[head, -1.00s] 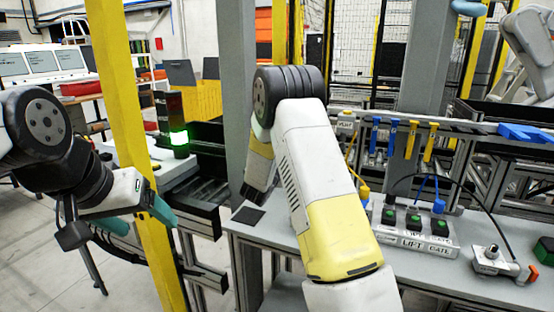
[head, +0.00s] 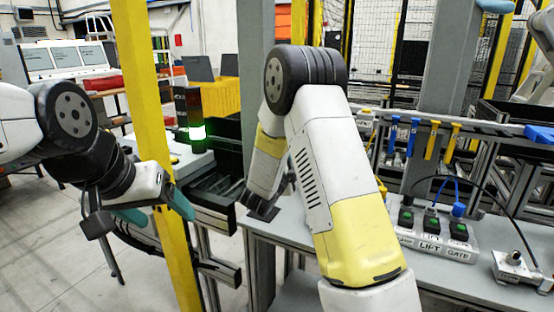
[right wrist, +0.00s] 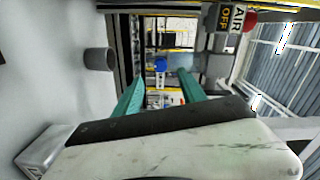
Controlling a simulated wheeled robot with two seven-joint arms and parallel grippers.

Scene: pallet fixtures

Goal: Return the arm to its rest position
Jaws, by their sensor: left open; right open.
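My left gripper (head: 153,209) is at the left in the head view, its teal fingers spread apart with nothing seen between them. It is near the yellow post (head: 150,110), in front of it in the picture. My right arm rises through the middle of the head view and bends down at the elbow toward the grey bench (head: 290,222). Its fingers do not show there. In the right wrist view my right gripper (right wrist: 160,90) has its two teal fingers apart, with no held object visible between them.
A box marked LIFT and GATE (head: 430,247) with green buttons stands on the bench at the right. Blue and yellow tools (head: 412,138) hang from a rail behind. A grey post (head: 256,80) and a green-lit beacon (head: 196,132) stand near my arms. An AIR OFF sign (right wrist: 232,18) shows in the right wrist view.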

